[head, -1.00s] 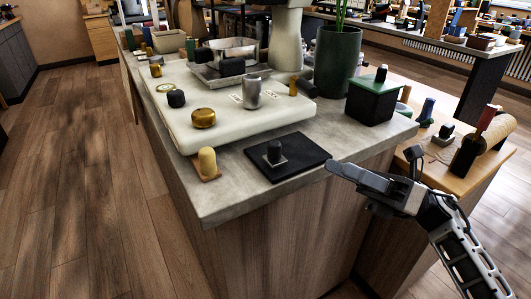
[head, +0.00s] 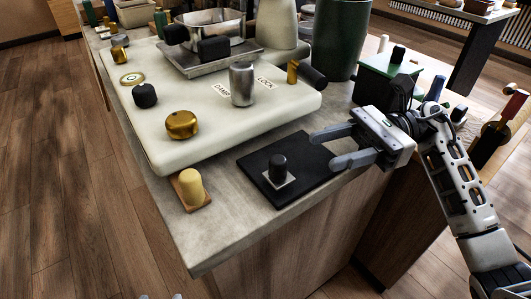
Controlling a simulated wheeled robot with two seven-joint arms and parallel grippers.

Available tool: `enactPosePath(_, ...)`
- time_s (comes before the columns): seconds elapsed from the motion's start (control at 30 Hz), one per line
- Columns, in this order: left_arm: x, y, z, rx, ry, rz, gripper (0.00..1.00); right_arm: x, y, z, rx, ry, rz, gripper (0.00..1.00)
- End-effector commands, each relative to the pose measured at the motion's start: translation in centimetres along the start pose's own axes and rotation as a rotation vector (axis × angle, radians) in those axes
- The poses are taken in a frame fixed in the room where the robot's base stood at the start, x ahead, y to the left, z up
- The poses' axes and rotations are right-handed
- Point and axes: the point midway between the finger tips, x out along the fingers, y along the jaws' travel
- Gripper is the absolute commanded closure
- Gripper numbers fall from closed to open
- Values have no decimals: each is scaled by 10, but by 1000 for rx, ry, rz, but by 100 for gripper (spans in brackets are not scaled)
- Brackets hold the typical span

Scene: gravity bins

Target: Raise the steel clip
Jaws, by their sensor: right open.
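A small steel square piece with an upright black knob (head: 278,168) lies on a black mat (head: 259,197) at the front of the grey counter. It best fits the steel clip, though I cannot be sure of the name. My right gripper (head: 322,151) comes in from the right, fingers pointing left, at the mat's right edge. It is open and empty, with a clear gap to the black knob.
A cream board (head: 212,139) carries a brass knob (head: 182,124), a black knob (head: 144,95) and a steel cylinder (head: 242,85). A yellow peg (head: 191,187) stands left of the mat.

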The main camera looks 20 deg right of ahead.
Motion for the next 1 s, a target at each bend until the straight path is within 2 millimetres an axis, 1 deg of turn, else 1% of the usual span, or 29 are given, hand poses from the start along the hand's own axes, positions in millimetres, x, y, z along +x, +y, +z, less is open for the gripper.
enactPosePath(0.03,-2,1,-1,-3,-9,-1,48,13,1,4,-1,-5,3,54)
enactPosePath(0.3,-5,0,-8,8,-19,-11,48,71,0,4,0,-5,2,54)
enactPosePath(0.4,-5,-1,-10,16,-20,-15,48,88,1,3,1,-5,2,54)
enactPosePath(0.5,-5,-2,-13,21,-17,-17,48,101,0,2,1,-4,1,54)
enactPosePath(0.6,-4,-3,-14,25,-16,-19,48,109,0,2,1,-3,0,54)
enactPosePath(0.7,-4,-3,-13,27,-19,-21,48,113,0,1,1,-2,0,54)
enactPosePath(0.97,-3,-4,-10,30,-26,-21,48,114,0,0,1,-1,-1,54)
enactPosePath(1.0,-3,-4,-10,30,-27,-21,48,114,0,0,1,-1,-1,62)
